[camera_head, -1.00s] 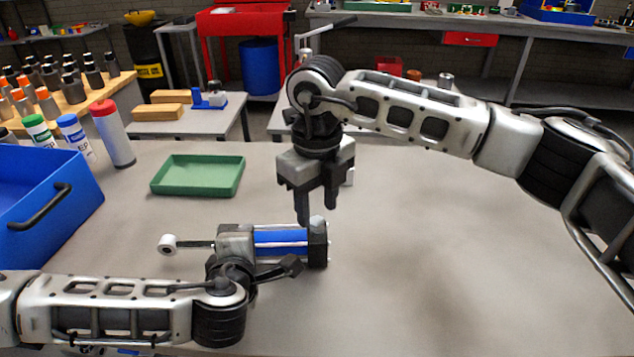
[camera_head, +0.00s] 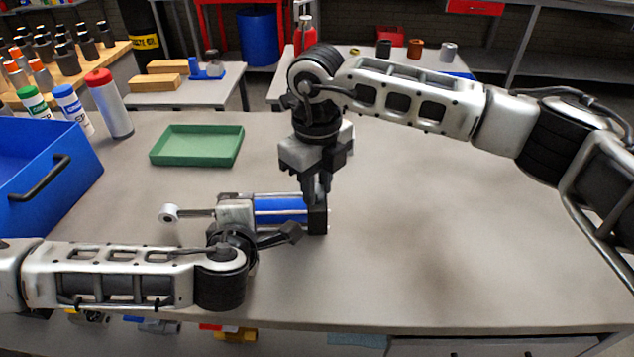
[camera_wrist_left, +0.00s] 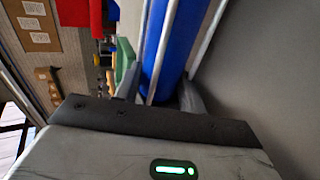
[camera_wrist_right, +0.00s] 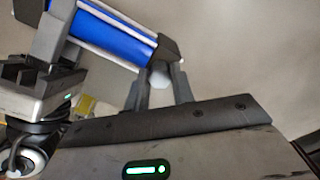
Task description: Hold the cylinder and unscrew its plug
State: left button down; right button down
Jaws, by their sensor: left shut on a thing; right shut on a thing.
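The cylinder (camera_head: 279,205) lies across the table's left middle, with a blue barrel, silver rods and a black end block (camera_head: 317,217) at right. Its piston rod ends in a pale eye (camera_head: 169,213) at left. My left gripper (camera_head: 280,237) is shut on the cylinder from the near side; the left wrist view shows the blue barrel (camera_wrist_left: 180,45) between its fingers. My right gripper (camera_head: 316,190) points down at the end block and is shut on the plug (camera_wrist_right: 160,76), a pale round piece between its fingers in the right wrist view.
A green tray (camera_head: 197,147) lies behind the cylinder. A blue bin (camera_head: 45,175) and several bottles (camera_head: 108,104) stand at the left. The table (camera_head: 430,230) is clear on the right.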

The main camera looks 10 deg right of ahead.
aim_at(317, 189)
jog(key=shift+r, duration=0.1)
dwell(0.6)
jog(key=shift+r, duration=1)
jog(key=shift+r, duration=2.05)
pick_arm(q)
jog(key=c, duration=0.8)
grip_release()
jog(key=shift+o, duration=0.2)
jog(key=shift+s+f, duration=0.1)
